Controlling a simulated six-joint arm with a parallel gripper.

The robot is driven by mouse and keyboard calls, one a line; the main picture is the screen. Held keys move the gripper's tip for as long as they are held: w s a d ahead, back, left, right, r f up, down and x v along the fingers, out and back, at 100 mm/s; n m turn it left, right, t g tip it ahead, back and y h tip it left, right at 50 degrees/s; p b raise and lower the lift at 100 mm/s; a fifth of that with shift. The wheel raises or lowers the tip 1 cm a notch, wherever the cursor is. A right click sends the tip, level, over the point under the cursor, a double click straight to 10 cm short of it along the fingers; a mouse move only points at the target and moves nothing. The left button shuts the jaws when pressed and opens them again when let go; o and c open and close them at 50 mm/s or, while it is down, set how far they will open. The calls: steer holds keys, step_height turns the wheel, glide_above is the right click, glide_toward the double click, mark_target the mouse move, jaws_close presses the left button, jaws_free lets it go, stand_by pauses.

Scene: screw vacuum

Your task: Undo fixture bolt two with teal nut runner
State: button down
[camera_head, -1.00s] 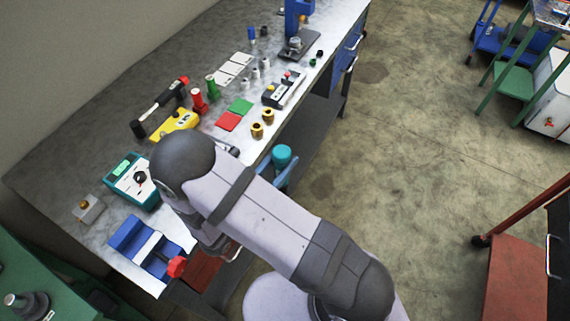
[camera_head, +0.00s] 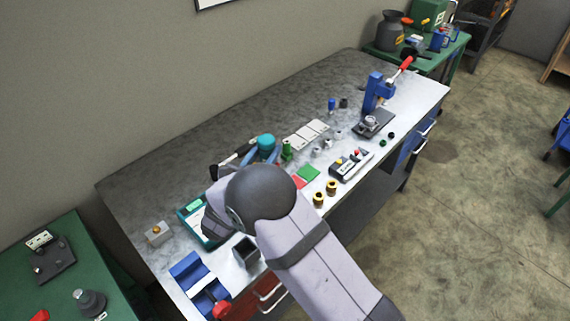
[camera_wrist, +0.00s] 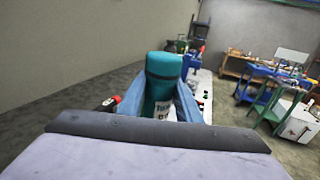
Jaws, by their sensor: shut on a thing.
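The teal nut runner (camera_head: 266,143) is in my gripper (camera_head: 262,153), held above the bench near its middle in the head view. In the wrist view the blue fingers of my gripper (camera_wrist: 160,104) are closed around the nut runner (camera_wrist: 163,82), which shows a teal top and a pale label band. Its lower end is hidden. A small grey block with a brass-coloured top piece (camera_head: 156,231) sits at the bench's left end, apart from the gripper. No bolt is clearly marked as fixture bolt two.
A blue vise (camera_head: 190,268) with a red knob stands at the near left. A teal meter (camera_head: 193,212) is partly behind my arm. Two brass cylinders (camera_head: 325,193), a white-and-black box (camera_head: 351,164) and a blue press (camera_head: 373,95) stand to the right. The bench's far-left surface is clear.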

steer(key=shift+w+a+f+y, duration=0.1)
steer(key=shift+w+a+y, duration=0.05)
steer(key=shift+a+y, duration=0.15)
steer(key=shift+b, duration=0.3)
